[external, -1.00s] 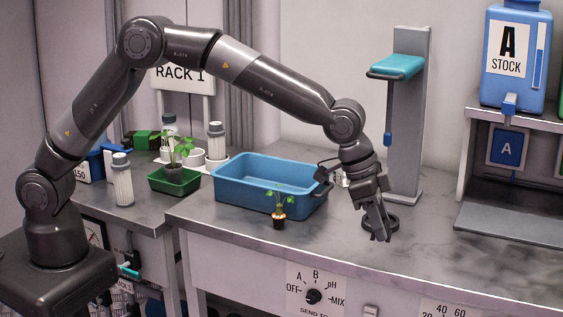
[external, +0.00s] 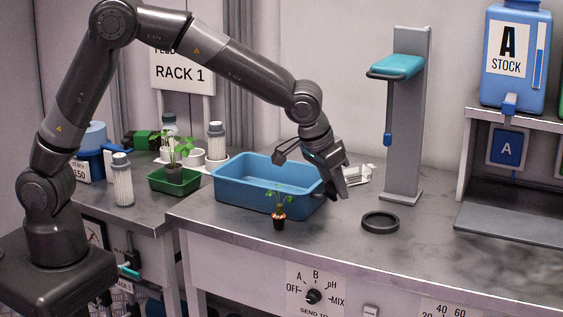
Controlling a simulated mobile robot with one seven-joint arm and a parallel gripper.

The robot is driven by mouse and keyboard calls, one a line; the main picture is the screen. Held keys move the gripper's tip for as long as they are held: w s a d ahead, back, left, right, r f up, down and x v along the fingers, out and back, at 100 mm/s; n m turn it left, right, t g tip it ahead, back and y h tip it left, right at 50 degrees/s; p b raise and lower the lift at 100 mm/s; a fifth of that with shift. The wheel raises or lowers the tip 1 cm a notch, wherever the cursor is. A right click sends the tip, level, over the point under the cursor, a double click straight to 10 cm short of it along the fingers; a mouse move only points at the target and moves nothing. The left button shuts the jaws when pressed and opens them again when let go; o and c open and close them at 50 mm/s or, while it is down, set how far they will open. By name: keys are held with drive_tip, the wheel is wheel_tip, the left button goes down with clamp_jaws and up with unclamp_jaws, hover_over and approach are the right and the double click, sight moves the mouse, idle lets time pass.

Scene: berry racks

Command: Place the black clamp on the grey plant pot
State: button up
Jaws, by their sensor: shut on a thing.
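My gripper (external: 339,186) is in the external view, just right of the blue tub, pointing down above the bench. Its jaws are shut on a small dark thing, which I take to be the black clamp; it hardly stands out from the dark fingers and its outline is unclear. A dark grey plant pot (external: 175,170) with a leafy plant stands in the green tray (external: 190,183), on the left bench, well left of my gripper. Its lower part is hidden by the tray's wall.
A blue tub (external: 250,190) stands between my gripper and the green tray. A small potted seedling with an orange band (external: 279,217) stands before it. A black ring (external: 380,223) lies on the bench at right. A grey stand (external: 408,130) rises behind. White bottles flank the green tray.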

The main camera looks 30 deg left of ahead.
drive_tip(key=w+a+n+y, duration=0.2)
drive_tip(key=w+a+n, duration=0.45)
drive_tip(key=a, duration=0.55)
drive_tip(key=n+g+y, duration=0.4)
drive_tip(key=n+y, duration=0.1)
drive_tip(key=n, duration=1.3)
hover_over(171, 165)
drive_tip(key=d, duration=0.2)
drive_tip(key=f, duration=0.4)
drive_tip(key=shift+s+d+f, duration=0.1)
drive_tip(key=shift+s+f, duration=0.1)
drive_tip(key=shift+s, duration=0.05)
drive_tip(key=shift+w+a+f, duration=0.2)
drive_tip(key=shift+a+f, duration=0.1)
drive_tip(key=shift+a, duration=0.05)
drive_tip(key=shift+f, duration=1.95)
drive_tip(key=shift+f, duration=0.15)
drive_tip(key=o, duration=0.9)
drive_tip(key=shift+o, duration=0.2)
